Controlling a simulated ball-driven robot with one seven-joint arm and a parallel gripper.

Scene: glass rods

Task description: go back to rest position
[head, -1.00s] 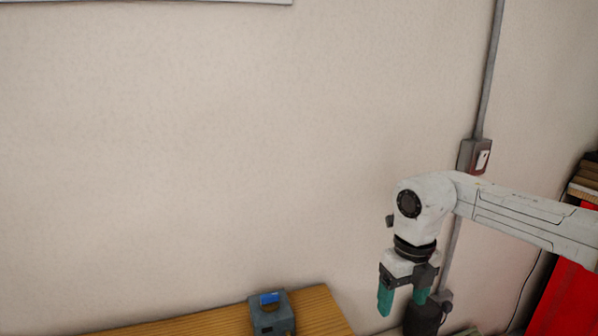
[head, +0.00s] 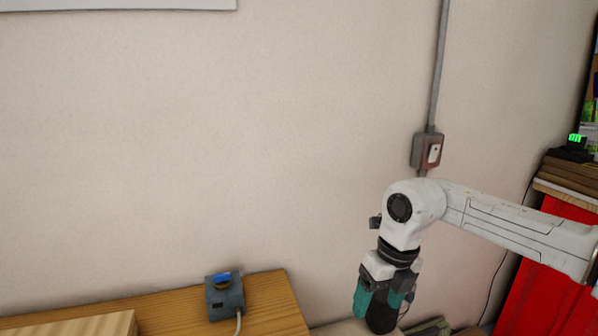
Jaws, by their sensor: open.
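My gripper (head: 378,308) points down at the lower right of the head view, with two teal fingers. It is open, and I see nothing held between the fingers. A dark rounded object (head: 382,319) shows just behind and below the fingers. I cannot tell whether they touch it. My white arm reaches in from the right edge. No glass rods are in view.
A wooden table (head: 265,300) is at the lower left, with a grey-blue box (head: 226,297) on it and a wooden block (head: 80,325) at the left. A wall switch (head: 427,151) is above my arm. A red cabinet (head: 535,285) stands at the right. The wall between is bare.

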